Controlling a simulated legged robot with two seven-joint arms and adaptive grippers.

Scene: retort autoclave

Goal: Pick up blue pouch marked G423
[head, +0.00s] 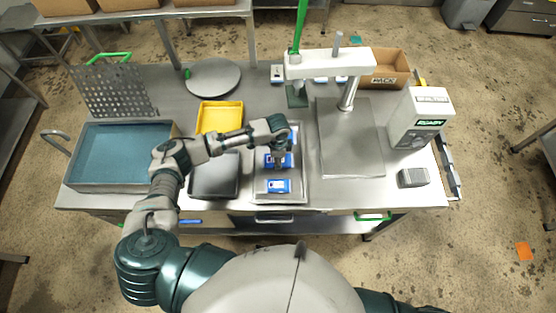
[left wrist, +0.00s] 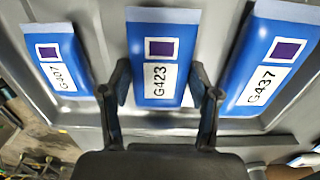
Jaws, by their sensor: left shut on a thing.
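The blue pouch marked G423 (left wrist: 157,30) lies in the middle of the left wrist view, with a white label and a dark square. My left gripper (left wrist: 160,80) has one finger on each side of it and is shut on it. In the head view my left gripper (head: 279,158) is low over the metal tray and partly covers the middle pouch (head: 270,161). A pouch marked G407 (left wrist: 57,55) lies to the left and one marked G437 (left wrist: 268,55) to the right in the left wrist view. My right gripper is out of view.
The pouches lie in a shallow metal tray (head: 299,191). A dark tray (head: 215,176) and a yellow tray (head: 220,117) stand to its left. A blue-lined basin (head: 120,155) is further left. A scale or press stand (head: 349,150) and a box-shaped device (head: 420,118) stand right.

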